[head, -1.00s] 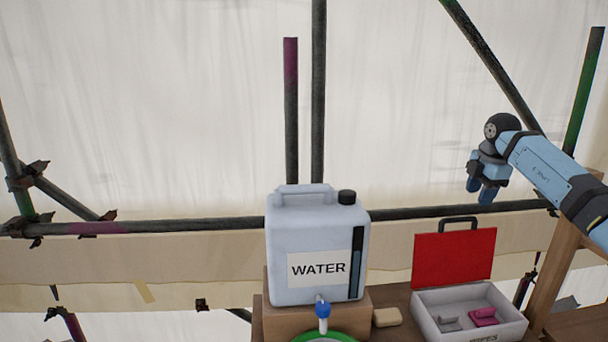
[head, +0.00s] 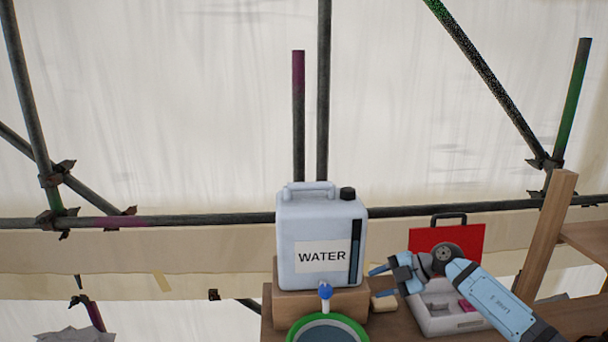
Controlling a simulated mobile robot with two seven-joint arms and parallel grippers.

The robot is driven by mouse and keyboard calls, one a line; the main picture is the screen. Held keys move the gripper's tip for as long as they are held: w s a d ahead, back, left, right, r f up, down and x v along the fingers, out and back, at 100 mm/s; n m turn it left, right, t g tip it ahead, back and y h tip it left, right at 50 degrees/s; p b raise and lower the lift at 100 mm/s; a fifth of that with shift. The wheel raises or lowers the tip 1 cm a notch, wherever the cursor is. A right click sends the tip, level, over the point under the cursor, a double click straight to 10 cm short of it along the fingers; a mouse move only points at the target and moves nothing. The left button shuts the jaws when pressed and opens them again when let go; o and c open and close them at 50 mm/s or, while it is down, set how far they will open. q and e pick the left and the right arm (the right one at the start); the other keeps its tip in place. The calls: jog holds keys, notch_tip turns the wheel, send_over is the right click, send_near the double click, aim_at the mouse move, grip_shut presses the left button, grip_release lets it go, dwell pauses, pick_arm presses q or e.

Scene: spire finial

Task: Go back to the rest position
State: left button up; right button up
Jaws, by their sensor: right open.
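My right gripper (head: 380,282) is in the head view at the lower right. Its fingers point left and are spread apart, with nothing seen between them. It is in front of the space between the water container and the open red-lidded box, and its arm hides part of the box. My left gripper is not in the view.
A white water container (head: 300,235) stands on a wooden block (head: 385,296). A green-rimmed basin (head: 358,326) is below its blue tap (head: 325,291). The box (head: 432,323) has its red lid (head: 470,240) up. A wooden post (head: 550,235) and scaffold poles (head: 420,218) stand around.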

jog(key=s+a+f+m+t+y+p, duration=0.1)
jog(key=s+a+f+m+t+y, duration=0.1)
jog(key=s+a+m+t, duration=0.4)
jog(key=s+a+f+m+t+y+p, duration=0.1)
jog(key=s+f+m+t+y+p, duration=0.15)
jog(key=s, duration=0.45)
jog(key=s+d+f+m+h+p, duration=0.1)
jog(key=s+f+m+h, duration=0.3)
jog(key=s, duration=0.5)
jog(key=s+d+f+m+h+p, duration=0.1)
jog(key=s+d+f+m+h, duration=0.3)
jog(key=s, duration=0.5)
jog(key=s+d+f+m+h, duration=0.3)
jog(key=s+f+m+h, duration=0.2)
jog(key=s, duration=0.4)
jog(key=shift+f+m+p, duration=0.25)
jog(key=shift+m+p, duration=0.15)
jog(key=shift+m, duration=0.05)
jog(key=shift+s+d, duration=0.1)
